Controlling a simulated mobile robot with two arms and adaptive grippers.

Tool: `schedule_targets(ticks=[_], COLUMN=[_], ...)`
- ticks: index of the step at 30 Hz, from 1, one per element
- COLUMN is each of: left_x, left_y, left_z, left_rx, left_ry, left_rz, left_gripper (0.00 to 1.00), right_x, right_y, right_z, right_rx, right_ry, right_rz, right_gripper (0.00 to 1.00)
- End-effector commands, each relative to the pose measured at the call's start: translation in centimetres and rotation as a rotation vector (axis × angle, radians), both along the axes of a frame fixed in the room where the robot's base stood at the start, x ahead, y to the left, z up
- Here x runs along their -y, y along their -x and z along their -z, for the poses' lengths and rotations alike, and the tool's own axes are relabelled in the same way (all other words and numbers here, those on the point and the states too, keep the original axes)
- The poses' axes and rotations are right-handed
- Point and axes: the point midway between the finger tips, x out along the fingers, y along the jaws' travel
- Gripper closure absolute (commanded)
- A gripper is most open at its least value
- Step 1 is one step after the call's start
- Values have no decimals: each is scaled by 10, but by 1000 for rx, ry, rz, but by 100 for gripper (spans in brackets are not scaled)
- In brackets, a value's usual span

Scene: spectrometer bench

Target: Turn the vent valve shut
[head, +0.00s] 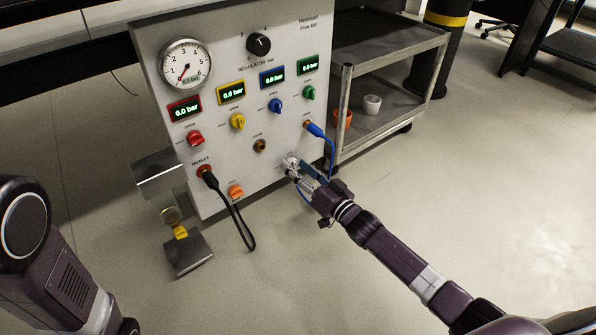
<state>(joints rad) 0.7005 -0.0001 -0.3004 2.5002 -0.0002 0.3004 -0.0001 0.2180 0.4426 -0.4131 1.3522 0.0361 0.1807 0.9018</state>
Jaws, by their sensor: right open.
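The upright grey gas panel (222,160) stands left of centre. Its lower row holds an orange knob (236,191) and, further right, a pale grey valve knob (290,162) partly covered by my right gripper (295,173). The labels there are too small to read, so I cannot tell for sure which is the vent valve. My right gripper is open, its fingers reaching up-left to the pale knob; whether they touch it I cannot tell. My left arm shows at the lower left, but its gripper is out of view.
A blue hose (328,146) hangs just behind my right gripper, and a black cable (236,220) loops lower left. Coloured knobs, displays and a round gauge (186,64) sit higher. A metal cart (385,115) stands right of the panel.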

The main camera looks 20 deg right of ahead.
Motion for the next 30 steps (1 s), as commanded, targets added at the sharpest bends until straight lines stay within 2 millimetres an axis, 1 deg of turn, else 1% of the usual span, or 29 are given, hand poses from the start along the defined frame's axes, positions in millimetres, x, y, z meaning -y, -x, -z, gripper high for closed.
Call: schedule_targets(ticks=[5,16,23,30], left_x=[0,0,0,0], left_y=[0,0,0,0], left_z=[-1,0,-3,-13], left_rx=[1,0,0,0], left_ry=[0,-1,-1,0], left_rz=[0,0,0,0], left_gripper=[61,61,61,61], right_x=[0,0,0,-1], right_y=[0,0,0,1], right_z=[0,0,-1,-3], right_rx=[0,0,4,38], right_ry=[-1,-1,12,103], right_rz=[0,0,0,0], right_gripper=[58,99,100,100])
